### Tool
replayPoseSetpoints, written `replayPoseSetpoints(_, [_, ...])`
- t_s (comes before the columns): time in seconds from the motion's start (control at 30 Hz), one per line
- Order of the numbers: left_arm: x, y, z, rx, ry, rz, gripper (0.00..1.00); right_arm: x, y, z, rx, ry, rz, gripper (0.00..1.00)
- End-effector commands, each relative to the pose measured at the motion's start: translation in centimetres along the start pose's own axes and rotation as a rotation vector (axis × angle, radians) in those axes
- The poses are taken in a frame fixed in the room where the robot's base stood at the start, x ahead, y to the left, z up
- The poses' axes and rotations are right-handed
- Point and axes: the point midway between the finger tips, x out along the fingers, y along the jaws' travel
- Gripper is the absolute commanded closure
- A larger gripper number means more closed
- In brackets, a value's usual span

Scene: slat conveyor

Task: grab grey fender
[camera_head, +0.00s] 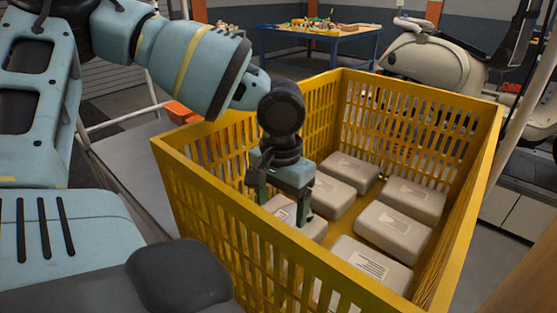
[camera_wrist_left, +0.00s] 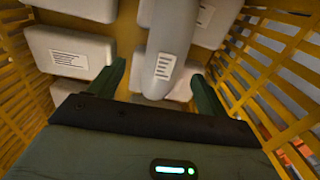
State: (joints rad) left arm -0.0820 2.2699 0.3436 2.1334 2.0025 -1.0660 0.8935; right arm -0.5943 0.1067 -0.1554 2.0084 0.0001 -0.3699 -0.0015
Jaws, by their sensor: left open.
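The grey fender (camera_wrist_left: 170,35) shows in the left wrist view as a long, smooth grey piece with a white label, running down from the top edge. Its near end lies between the two green fingers of my left gripper (camera_wrist_left: 158,72), which are apart with a gap on either side of it. In the head view my left gripper (camera_head: 292,208) points down inside the yellow crate (camera_head: 470,165), low among pale boxes. There I cannot clearly tell the fender from the boxes, as the gripper and crate wall partly cover that spot. My right gripper is not in view.
Several pale grey boxes with labels lie on the crate floor, one at the right (camera_head: 393,232) and one at the back (camera_head: 350,172). The slatted crate walls stand close around my left gripper. A blue table (camera_head: 320,42) and a cream scooter (camera_head: 435,62) stand behind.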

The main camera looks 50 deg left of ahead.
Motion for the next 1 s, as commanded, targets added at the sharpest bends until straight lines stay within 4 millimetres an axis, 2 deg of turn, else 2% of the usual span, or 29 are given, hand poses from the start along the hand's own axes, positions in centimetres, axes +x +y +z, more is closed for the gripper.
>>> replayPoseSetpoints(0.1, [1.3,-0.1,0.0,0.001,-0.003,-0.001,0.23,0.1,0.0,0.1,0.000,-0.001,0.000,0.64])
replayPoseSetpoints(0.33, [2.0,-0.2,0.0,0.000,-0.002,0.001,0.23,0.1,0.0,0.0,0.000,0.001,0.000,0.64])
replayPoseSetpoints(0.63, [6.0,-0.7,-0.1,0.001,-0.002,-0.001,0.23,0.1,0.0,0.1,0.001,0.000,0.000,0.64])
replayPoseSetpoints(0.97, [6.5,-0.7,-0.2,0.000,0.002,0.001,0.23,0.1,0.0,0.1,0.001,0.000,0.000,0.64])
replayPoseSetpoints(1.0, [6.5,-0.7,-0.2,0.000,0.002,0.001,0.28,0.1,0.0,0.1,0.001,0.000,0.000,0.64])
